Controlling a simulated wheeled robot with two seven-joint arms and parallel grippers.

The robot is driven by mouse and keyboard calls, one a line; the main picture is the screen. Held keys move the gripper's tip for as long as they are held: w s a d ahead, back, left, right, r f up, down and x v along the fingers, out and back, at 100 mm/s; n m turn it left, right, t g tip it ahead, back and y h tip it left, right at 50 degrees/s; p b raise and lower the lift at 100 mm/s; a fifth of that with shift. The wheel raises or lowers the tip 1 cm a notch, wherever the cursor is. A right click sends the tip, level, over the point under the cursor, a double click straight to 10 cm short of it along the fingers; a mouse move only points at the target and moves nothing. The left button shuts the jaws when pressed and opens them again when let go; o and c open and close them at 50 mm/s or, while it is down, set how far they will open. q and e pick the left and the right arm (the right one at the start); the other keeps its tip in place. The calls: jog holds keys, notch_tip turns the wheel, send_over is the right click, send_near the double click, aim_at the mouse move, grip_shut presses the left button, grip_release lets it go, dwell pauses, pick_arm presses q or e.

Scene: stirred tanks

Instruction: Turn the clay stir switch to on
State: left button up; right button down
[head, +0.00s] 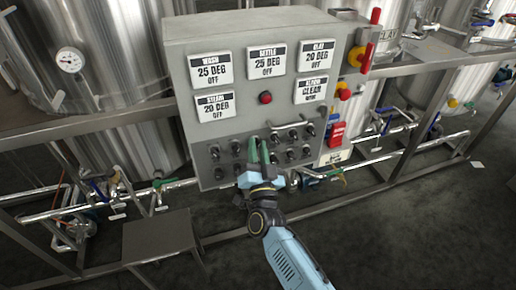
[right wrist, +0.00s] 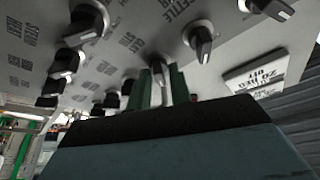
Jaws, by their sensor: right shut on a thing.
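The grey control panel (head: 190,120) fills the middle of the head view, with rows of small black switch knobs (head: 292,134) on its lower face. A display (head: 317,56) at the top right reads CLAY, 20 DEG, OFF. My right gripper (head: 259,150) reaches up to the knob rows, its green fingers against the panel. In the right wrist view the fingers (right wrist: 161,85) are shut around one pale-faced switch knob (right wrist: 159,70). The label of this knob is not readable, so I cannot tell whether it is the clay stir switch. My left gripper is not in view.
Neighbouring knobs (right wrist: 201,40) stand close around the gripper. Steel tanks (head: 95,50), a frame rail (head: 85,127) and pipes with valves surround the panel.

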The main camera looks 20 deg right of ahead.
jog(key=shift+f, duration=0.1)
dwell(0.3)
jog(key=c, duration=1.5)
grip_release()
jog(key=v, duration=1.3)
jog(key=shift+s, duration=0.2)
